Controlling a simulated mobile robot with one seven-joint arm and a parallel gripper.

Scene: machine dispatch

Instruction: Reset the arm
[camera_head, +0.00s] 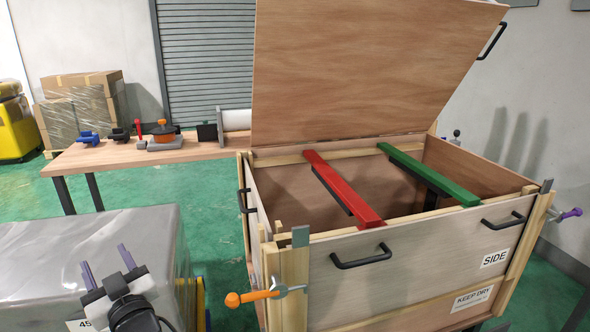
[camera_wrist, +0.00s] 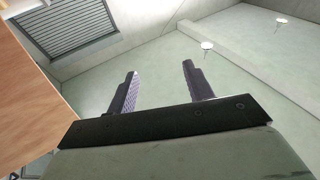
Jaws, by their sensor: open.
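My gripper (camera_head: 107,263) is at the lower left of the head view, in front of the grey wrapped load. Its two purple-grey fingers stand apart with nothing between them. In the wrist view my gripper (camera_wrist: 159,92) points up toward the ceiling and wall, its fingers open and empty. The wooden crate (camera_head: 420,262) stands to the right of my gripper, apart from it, with its lid (camera_head: 365,70) raised. A red bar (camera_head: 343,188) and a green bar (camera_head: 428,174) lie across the crate's open top.
A grey wrapped load (camera_head: 150,240) sits close by my gripper. An orange-handled clamp (camera_head: 262,295) juts from the crate's near left corner. A workbench (camera_head: 90,157) behind holds several tools. Wrapped cartons (camera_head: 85,105) stand at the back left. Green floor is open between load and bench.

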